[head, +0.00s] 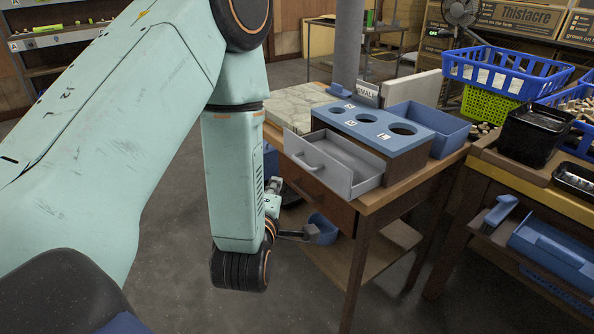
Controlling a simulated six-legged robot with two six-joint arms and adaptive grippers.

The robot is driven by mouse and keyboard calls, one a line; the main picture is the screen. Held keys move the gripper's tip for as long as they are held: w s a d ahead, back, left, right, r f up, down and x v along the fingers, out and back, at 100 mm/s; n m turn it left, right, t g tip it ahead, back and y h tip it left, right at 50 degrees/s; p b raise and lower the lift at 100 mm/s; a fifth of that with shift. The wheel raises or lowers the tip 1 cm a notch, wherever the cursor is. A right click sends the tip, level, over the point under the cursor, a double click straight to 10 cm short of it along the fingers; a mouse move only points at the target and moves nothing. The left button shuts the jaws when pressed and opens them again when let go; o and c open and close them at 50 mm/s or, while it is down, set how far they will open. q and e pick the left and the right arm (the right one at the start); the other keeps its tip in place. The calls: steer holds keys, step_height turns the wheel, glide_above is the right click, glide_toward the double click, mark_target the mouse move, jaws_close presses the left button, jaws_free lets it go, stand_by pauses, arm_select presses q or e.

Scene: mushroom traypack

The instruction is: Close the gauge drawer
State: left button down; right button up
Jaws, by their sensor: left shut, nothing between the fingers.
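The gauge drawer (352,170) is a grey open-topped tray with a small handle (308,162) on its front panel. It is pulled out of the brown gauge box (405,160), toward the lower left. The box has a blue top (388,118) with three round holes marked S, M and L. My left gripper (306,234) is shut and empty, below and in front of the drawer, apart from the handle. My left forearm hides part of it. My right gripper is not in view.
A lower shelf (375,262) lies under the table. A second bench (530,185) stands at the right with crates.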

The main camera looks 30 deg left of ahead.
mark_target(297, 162)
arm_select(q)
steer(key=w, duration=0.3)
steer(key=w+a+f+b, duration=0.1)
steer(key=w, duration=0.2)
steer(key=w+b, duration=0.1)
steer(key=w, duration=0.2)
steer(key=shift+w+a+f, duration=0.15)
steer(key=shift+w+f, duration=0.05)
steer(key=shift+f, duration=0.15)
steer(key=shift+w+f, duration=0.1)
steer(key=shift+w, duration=0.15)
